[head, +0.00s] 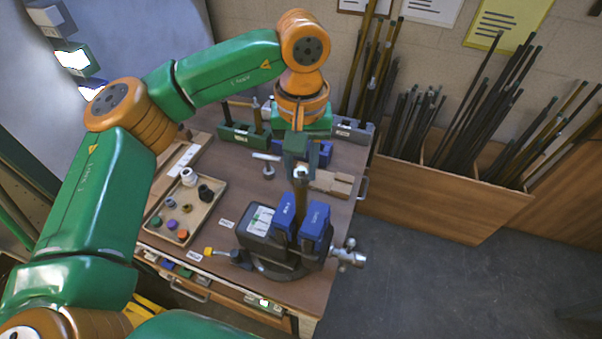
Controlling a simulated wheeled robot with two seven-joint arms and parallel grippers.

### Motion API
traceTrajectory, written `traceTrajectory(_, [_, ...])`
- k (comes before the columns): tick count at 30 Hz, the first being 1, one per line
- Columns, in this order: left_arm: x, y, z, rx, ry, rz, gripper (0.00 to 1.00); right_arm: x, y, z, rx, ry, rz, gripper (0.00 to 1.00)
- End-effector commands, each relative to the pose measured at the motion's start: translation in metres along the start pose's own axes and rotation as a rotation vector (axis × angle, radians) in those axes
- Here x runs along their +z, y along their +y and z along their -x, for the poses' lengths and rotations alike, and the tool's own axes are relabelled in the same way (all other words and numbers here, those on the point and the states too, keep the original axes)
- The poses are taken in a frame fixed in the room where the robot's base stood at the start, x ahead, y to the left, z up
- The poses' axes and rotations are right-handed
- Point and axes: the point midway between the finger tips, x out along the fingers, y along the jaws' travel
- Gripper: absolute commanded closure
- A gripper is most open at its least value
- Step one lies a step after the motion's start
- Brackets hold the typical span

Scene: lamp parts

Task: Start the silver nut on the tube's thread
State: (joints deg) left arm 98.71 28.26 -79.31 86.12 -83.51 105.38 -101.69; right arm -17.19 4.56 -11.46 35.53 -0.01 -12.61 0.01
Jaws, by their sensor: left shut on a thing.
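The tube (300,195) stands upright between the blue jaws of a vise (314,222), with its upper end at my left gripper. My left gripper (300,168) is directly above the tube, shut on a small bright silver piece, which looks like the silver nut (300,173). The nut is at the tube's top end. The fingers partly hide it, and from this steep angle I cannot tell whether it touches the thread or sits just above it. My right gripper is not in view.
A tray (207,216) of small coloured and black parts lies left of the vise. A silver T-shaped piece (268,168) stands behind it. Wooden blocks (333,184) and a green rack (243,136) are farther back. Bins of rods (445,195) stand right of the bench.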

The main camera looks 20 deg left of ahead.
Motion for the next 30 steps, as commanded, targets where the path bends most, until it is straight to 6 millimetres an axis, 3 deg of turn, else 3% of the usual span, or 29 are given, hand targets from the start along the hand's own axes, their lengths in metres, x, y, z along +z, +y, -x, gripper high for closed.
traceTrajectory(5, [0.001, -0.001, -0.002, -0.004, -0.005, -0.005, 1.0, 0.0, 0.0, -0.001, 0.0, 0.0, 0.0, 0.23])
traceTrajectory(8, [0.001, -0.001, -0.001, -0.005, -0.005, -0.128, 1.0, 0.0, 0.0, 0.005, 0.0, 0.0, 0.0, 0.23])
traceTrajectory(9, [0.001, -0.001, -0.002, -0.004, -0.003, -0.121, 0.57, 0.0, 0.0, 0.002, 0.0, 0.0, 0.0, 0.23])
traceTrajectory(12, [0.0, -0.001, -0.002, -0.003, -0.002, -0.118, 0.32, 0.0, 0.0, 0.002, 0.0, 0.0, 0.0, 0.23])
traceTrajectory(22, [-0.001, 0.0, 0.004, 0.0, 0.002, -0.115, 0.32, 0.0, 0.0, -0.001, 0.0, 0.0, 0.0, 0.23])
traceTrajectory(28, [-0.001, 0.001, 0.045, 0.001, 0.003, -0.114, 0.32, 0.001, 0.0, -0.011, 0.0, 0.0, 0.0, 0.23])
traceTrajectory(30, [-0.001, 0.0, 0.06, -0.001, 0.001, -0.115, 0.32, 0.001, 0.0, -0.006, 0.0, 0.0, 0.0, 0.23])
